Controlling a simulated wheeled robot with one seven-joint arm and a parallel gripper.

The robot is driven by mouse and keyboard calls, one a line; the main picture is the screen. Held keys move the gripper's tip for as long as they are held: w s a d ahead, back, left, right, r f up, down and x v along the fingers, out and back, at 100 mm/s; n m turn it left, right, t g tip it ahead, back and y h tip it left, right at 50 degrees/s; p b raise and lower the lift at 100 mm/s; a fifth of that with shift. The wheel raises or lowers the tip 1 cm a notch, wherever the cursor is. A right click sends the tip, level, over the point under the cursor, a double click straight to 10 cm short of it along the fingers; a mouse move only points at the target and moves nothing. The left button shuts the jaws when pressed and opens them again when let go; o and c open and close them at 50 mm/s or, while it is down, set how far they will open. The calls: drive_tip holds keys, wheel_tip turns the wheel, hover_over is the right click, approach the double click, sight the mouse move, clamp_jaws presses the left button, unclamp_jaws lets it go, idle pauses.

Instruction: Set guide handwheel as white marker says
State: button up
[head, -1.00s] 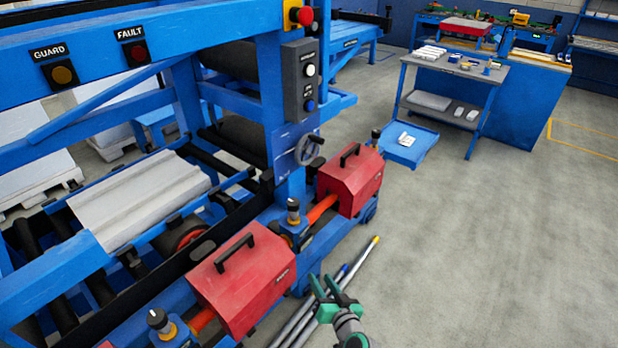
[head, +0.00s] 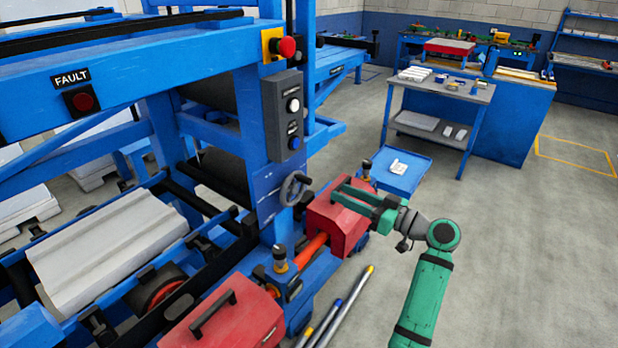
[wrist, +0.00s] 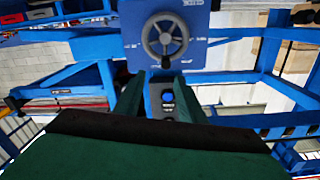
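The grey guide handwheel (head: 295,189) is mounted on a blue plate (head: 266,192) on the machine's upright post. In the wrist view the handwheel (wrist: 166,40) shows at the upper middle, with a knob low on its rim and small white marks on the plate around it. Which mark is the set point I cannot read. My gripper (head: 336,193) reaches in from the right over the far red box, with its fingers toward the handwheel. Its two green fingers (wrist: 159,88) stand apart with nothing between them. The gripper is open and not touching the wheel.
The far red box (head: 332,230) lies below my gripper, and a near red box (head: 225,320) is at the bottom. A button box (head: 283,115) hangs above the handwheel. Poles (head: 340,310) lie on the floor. Open floor (head: 520,250) is to the right.

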sight(309, 183)
drive_tip(key=x, duration=0.3)
drive_tip(key=s+x, duration=0.1)
drive_tip(key=x, duration=0.3)
drive_tip(key=a+x, duration=0.1)
drive_tip(key=x, duration=0.2)
drive_tip(key=shift+a, duration=0.25)
drive_tip(key=shift+w+a, duration=0.55)
drive_tip(key=shift+w, duration=0.15)
drive_tip(key=shift+c, duration=0.2)
